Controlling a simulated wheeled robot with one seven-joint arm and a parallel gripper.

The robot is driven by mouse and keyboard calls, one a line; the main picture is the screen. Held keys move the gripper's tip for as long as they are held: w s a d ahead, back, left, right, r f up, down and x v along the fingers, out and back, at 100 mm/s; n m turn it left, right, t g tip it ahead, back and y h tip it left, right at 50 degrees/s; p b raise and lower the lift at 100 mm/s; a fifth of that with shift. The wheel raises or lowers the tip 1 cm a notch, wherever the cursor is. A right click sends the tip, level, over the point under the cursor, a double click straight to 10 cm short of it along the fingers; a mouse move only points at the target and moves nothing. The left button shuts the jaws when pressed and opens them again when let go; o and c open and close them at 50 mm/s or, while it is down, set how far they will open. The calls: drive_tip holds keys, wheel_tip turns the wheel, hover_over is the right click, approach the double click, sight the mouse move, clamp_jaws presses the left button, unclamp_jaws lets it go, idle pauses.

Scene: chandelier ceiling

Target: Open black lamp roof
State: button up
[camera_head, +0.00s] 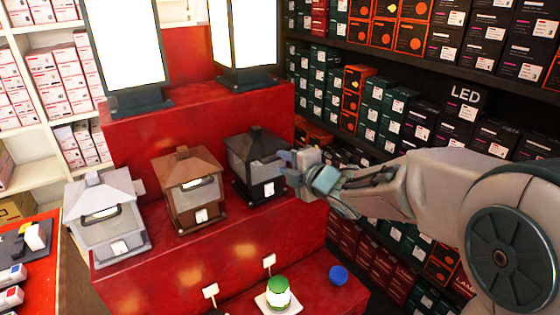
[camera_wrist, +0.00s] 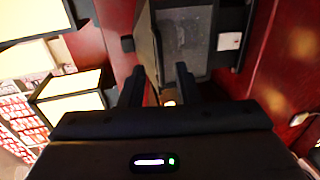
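The black lamp (camera_head: 247,178) stands at the right end of the red shelf step. Its dark peaked roof (camera_head: 256,137) sits on top in the head view. A white label is on its front. My gripper (camera_head: 287,160) is at the lamp's right side, close to the roof's edge. In the wrist view my two dark fingers (camera_wrist: 161,86) are apart, with the lamp (camera_wrist: 188,45) just beyond them. Part of the lamp's dark edge lies near the left finger; I cannot tell whether they touch. The roof's far side is hidden.
A brown lamp (camera_head: 185,195) and a grey-white lamp (camera_head: 104,220) stand to the left on the same red step (camera_head: 165,249). Large lit lamps (camera_head: 128,45) stand above behind. Shelves of boxes (camera_head: 395,105) line the right.

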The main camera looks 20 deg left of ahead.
sight(277, 158)
drive_tip(key=x, duration=0.3)
clamp_jaws()
drive_tip(key=shift+r+p, duration=0.1)
drive_tip(key=shift+p, duration=0.2)
